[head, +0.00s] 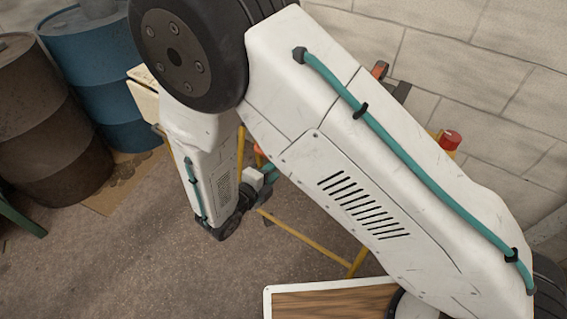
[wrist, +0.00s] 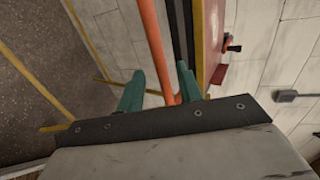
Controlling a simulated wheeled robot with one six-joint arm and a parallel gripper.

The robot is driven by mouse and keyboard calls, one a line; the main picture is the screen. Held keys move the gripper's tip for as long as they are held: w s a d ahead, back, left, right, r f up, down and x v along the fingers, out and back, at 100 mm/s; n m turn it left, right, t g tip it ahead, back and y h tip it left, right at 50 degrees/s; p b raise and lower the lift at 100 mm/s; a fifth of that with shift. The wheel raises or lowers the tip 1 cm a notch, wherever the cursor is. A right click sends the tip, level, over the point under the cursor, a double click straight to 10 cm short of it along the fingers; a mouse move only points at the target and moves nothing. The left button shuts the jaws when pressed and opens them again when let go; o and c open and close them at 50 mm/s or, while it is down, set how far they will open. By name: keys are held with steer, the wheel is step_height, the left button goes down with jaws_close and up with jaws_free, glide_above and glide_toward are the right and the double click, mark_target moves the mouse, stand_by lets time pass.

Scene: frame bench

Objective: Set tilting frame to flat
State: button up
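The tilting frame shows only in part, as yellow bars (head: 290,231) behind my arm in the head view. Yellow bars (wrist: 28,73) also cross the left of the wrist view. An orange bar (wrist: 153,42) runs down the wrist view and ends between the two green fingers of my gripper (wrist: 158,88), nearer the right one. The fingers are apart, and I see no grip on the bar. In the head view my gripper (head: 268,173) is small beside the yellow bars. My arm hides most of the frame, so its tilt cannot be told.
A blue drum (head: 98,80) and a brown drum (head: 40,130) stand at left. A pale block wall (head: 460,55) closes the back. A red knob (head: 450,139) shows beyond my arm. A wooden panel (head: 325,303) lies at the bottom. Open floor (head: 150,260) is at lower left.

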steer(key=x, duration=0.5)
steer(key=shift+w+d, duration=0.15)
